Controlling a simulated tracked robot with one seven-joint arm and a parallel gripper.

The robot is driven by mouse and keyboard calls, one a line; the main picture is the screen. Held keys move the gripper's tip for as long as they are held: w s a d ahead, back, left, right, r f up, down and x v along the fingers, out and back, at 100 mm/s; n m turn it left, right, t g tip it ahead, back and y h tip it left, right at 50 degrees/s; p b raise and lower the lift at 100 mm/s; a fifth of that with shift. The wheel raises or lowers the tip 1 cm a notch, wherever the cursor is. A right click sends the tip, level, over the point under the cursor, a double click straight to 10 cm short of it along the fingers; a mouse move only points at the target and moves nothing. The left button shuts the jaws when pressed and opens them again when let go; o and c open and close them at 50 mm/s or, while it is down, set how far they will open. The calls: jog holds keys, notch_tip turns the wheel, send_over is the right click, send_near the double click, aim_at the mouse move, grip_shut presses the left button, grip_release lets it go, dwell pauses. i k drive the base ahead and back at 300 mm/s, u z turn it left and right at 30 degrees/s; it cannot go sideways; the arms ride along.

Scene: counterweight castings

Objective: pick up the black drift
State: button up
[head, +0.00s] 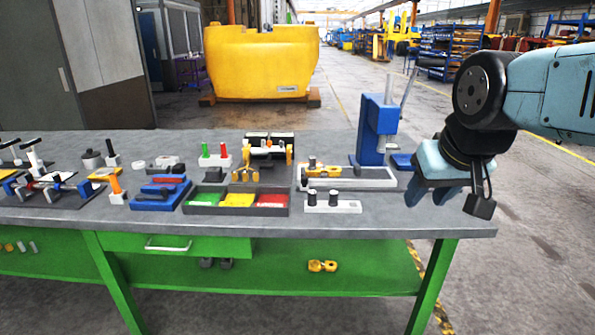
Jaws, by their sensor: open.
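Several upright black pieces stand on the grey workbench (400,215), and I cannot tell for certain which is the black drift. A slim black pin (110,147) stands in a small white block at the back left. Two short black cylinders (333,196) stand in a white block near the front right. My gripper (433,194) hangs over the bench's right end, pointing down, open and empty. It is to the right of both, apart from them and much nearer the two cylinders.
A white holder with green and red pins (214,157) stands mid-bench. A tray with green, yellow and red compartments (236,211) lies in front of it. A tall blue press (376,130) stands close left of my gripper. The bench's front right corner is clear.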

aim_at(312, 159)
jog(key=z, duration=0.2)
jog(key=i, duration=0.9)
jog(key=u, duration=0.1)
